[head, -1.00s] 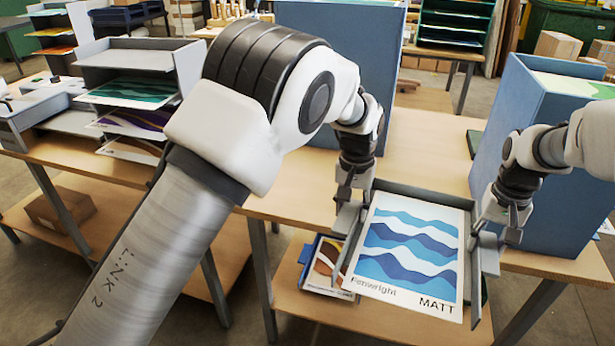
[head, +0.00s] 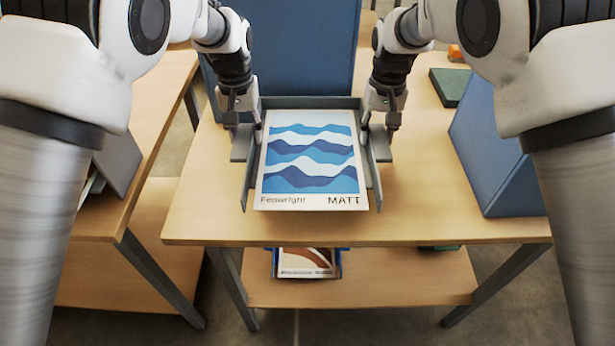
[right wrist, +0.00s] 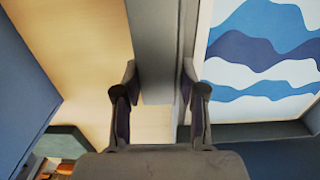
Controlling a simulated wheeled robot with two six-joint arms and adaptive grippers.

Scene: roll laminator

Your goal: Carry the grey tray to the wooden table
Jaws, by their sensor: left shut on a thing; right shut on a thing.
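The grey tray (head: 246,190) is in the middle of the head view, over the wooden table (head: 420,215). I cannot tell whether it touches the table top. A sheet with blue waves (head: 310,160), marked "MATT", lies in it. My left gripper (head: 245,150) is shut on the tray's left wall, and my right gripper (head: 380,148) is shut on its right wall. In the right wrist view, the tray's wall (right wrist: 155,55) runs between the fingers of my right gripper (right wrist: 160,95), with the sheet to its right.
A blue panel (head: 285,50) stands just behind the tray. The lower shelf (head: 400,290) holds a blue tray with a print (head: 305,263). Another table (head: 150,120) is at left.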

